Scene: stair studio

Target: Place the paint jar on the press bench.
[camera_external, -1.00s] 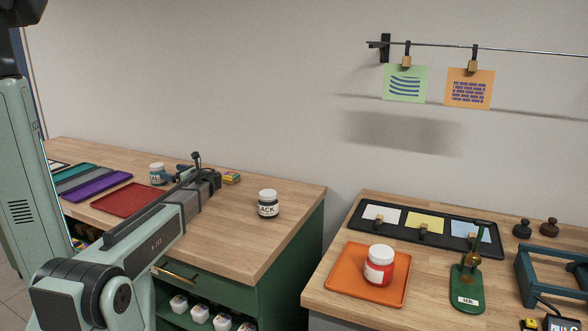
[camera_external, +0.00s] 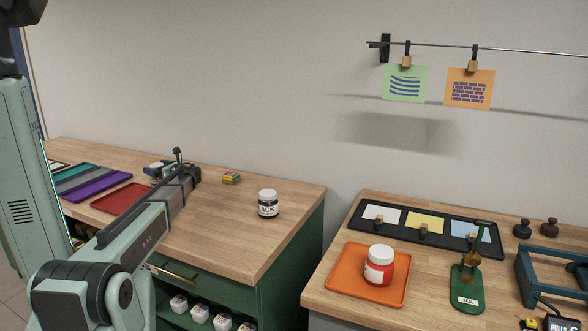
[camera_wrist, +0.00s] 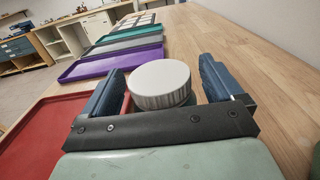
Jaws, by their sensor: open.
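A white-lidded jar (camera_wrist: 160,84) stands between the two blue fingers of my gripper (camera_wrist: 158,90) in the wrist view. The fingers are open and sit on either side of it, with gaps visible; its label is hidden there. In the external view my gripper (camera_external: 160,170) is at the back of the left bench, largely hiding that jar. A black-labelled jar (camera_external: 268,204) stands alone on the left bench. A red jar (camera_external: 379,266) with a white lid stands on an orange tray (camera_external: 340,284) on the right bench (camera_external: 335,228), which holds a green seal press (camera_external: 467,287).
Red (camera_external: 117,199), purple (camera_external: 97,184), grey and teal trays lie left of my gripper. A black tray of coloured cards (camera_external: 420,247) lies behind the orange tray. A gap separates the benches.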

